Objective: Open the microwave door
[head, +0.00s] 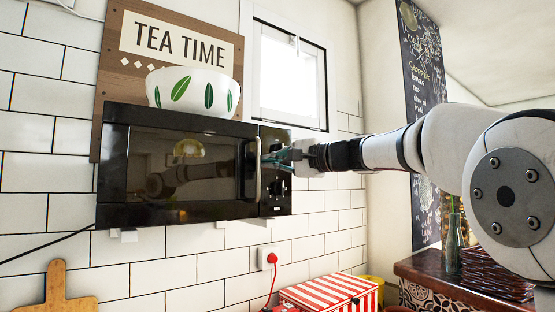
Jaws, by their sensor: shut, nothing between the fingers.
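The black microwave (185,168) is fixed on the white tiled wall, and its door looks closed. Its glossy door (160,190) reflects my arm. A vertical metal handle (257,170) stands at the door's right edge, beside the control panel (276,205). My gripper (272,157) reaches in from the right, with its fingertips close to the handle on its right side, in front of the panel. The fingers are shut with nothing between them. I cannot tell whether the fingertips touch the handle.
A white bowl with green leaves (195,91) stands on the microwave, before a TEA TIME sign (180,38). Below are a red plug (271,258), a striped box (330,293) and a cutting board (57,290). A wooden counter with a bottle (453,238) is at right.

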